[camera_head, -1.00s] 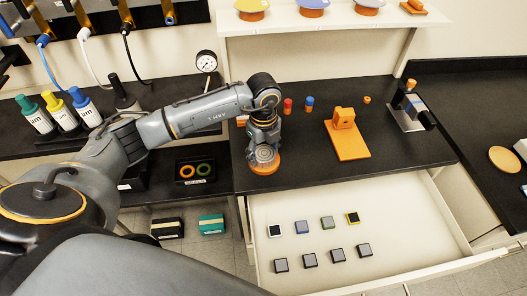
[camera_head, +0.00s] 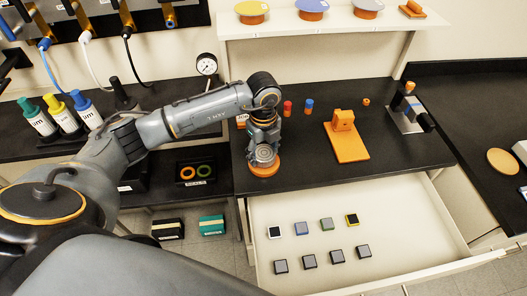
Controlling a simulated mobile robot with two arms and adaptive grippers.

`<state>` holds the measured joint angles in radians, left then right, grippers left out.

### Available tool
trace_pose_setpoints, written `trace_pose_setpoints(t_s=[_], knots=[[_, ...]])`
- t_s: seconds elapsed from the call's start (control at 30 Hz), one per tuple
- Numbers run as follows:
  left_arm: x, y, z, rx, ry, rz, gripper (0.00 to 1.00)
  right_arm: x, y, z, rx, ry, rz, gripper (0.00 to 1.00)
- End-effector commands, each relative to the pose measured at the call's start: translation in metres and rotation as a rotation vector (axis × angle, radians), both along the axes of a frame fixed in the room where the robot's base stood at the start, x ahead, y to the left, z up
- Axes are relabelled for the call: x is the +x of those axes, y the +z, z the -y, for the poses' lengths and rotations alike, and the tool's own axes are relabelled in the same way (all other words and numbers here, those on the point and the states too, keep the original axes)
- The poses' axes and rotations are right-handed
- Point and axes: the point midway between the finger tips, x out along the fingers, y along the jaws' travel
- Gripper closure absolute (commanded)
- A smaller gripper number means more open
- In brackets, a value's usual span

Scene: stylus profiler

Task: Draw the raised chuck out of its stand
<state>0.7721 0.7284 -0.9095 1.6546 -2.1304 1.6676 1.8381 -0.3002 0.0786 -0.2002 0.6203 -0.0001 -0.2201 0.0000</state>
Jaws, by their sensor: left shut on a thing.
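A grey round chuck (camera_head: 264,154) with rings on its top face stands over a round orange stand (camera_head: 264,171) at the left front of the black bench. My left arm reaches in from the left and bends down to it. My left gripper (camera_head: 263,140) is just behind and above the disc and is shut on the chuck. The fingertips and the exact grip are small and partly hidden. I cannot tell whether the chuck is clear of the stand. My right gripper is not in view.
An open white drawer (camera_head: 400,222) with several small square samples lies in front of the bench (camera_head: 390,165). An orange block on a plate (camera_head: 347,142) and small red and blue pieces stand to the right. A dial gauge (camera_head: 206,64) is behind the arm.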

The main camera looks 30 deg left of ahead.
Motion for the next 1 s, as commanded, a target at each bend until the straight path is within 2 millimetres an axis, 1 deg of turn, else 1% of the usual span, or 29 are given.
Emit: trace_pose_setpoints(t_s=[0.27,0.77,1.0], knots=[[0.000,0.001,0.000,0.000,0.000,0.001,1.00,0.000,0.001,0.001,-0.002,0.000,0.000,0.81],[0.000,0.029,0.000,0.000,0.000,0.001,1.00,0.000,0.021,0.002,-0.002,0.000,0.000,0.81],[0.000,0.029,0.000,0.000,0.000,0.001,1.00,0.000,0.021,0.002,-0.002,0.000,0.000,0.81]])
